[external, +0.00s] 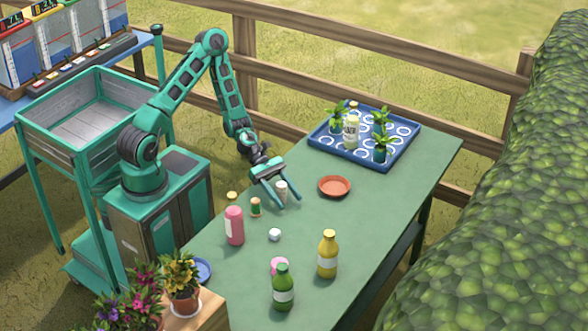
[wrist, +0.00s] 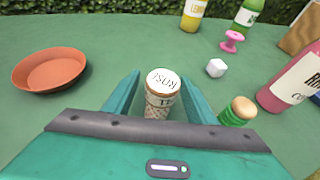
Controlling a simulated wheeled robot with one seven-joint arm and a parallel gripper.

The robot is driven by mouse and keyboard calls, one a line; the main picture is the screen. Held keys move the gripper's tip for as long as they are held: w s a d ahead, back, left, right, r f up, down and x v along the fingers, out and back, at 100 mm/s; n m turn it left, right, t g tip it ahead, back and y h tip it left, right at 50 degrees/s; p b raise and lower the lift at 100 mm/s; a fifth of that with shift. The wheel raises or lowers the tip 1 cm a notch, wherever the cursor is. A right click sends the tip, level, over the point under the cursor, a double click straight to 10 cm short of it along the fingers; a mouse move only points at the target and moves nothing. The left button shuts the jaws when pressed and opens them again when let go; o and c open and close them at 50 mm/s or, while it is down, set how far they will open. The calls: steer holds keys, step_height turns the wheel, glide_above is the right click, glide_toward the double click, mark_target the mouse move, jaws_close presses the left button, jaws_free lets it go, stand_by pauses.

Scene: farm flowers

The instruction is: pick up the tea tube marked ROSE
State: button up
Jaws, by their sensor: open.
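The tea tube marked ROSE (wrist: 162,92) stands upright on the green table. Its white lid with dark lettering faces up in the wrist view, and its side is patterned. In the external view the tube (external: 281,189) shows as a small pale cylinder between my fingers. My gripper (external: 280,194) is open and low over the table, with one finger on each side of the tube. In the wrist view the fingers of my gripper (wrist: 160,88) flank the tube with small gaps. The tube's lower part is hidden by my gripper body in the wrist view.
A green, cork-topped tube (external: 256,207) and a pink bottle (external: 234,226) stand close by. A terracotta saucer (external: 334,186) lies opposite. A white cube (external: 274,234), yellow bottle (external: 327,254) and green bottle (external: 283,288) stand farther off. A blue tray (external: 395,162) holds plants.

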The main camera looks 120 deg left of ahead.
steer(key=shift+w+d+f, duration=0.2)
steer(key=shift+w+f, duration=0.05)
steer(key=shift+w, duration=0.35)
steer(key=c, duration=1.1)
steer(key=shift+c, duration=0.2)
